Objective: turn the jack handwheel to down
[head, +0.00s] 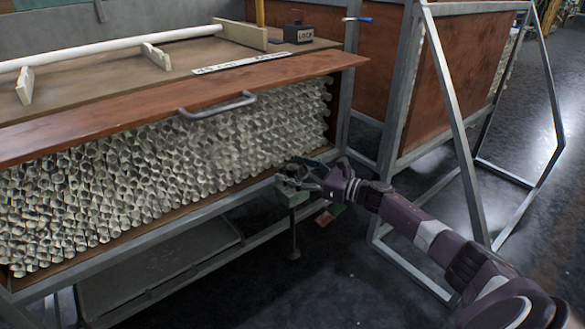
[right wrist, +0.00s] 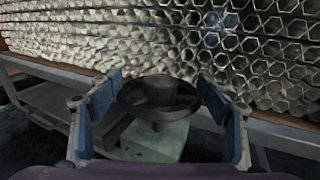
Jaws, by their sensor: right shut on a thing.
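The jack shows below the front edge of the tube rack in the head view. It has a green body (head: 291,195) and a thin post hanging down under it. Its dark round handwheel (right wrist: 160,92), with a raised hub, lies between the two fingers in the right wrist view, above a pale green block (right wrist: 155,142). My right gripper (head: 291,177) reaches in from the right and is shut on the handwheel, one blue-padded finger at each side of the rim. In the head view the gripper mostly hides the handwheel. My left gripper is not in view.
A grey metal frame (head: 462,130) stands at right. A low shelf (head: 160,270) lies under the rack. A block marked LOCK (head: 299,33) sits on top.

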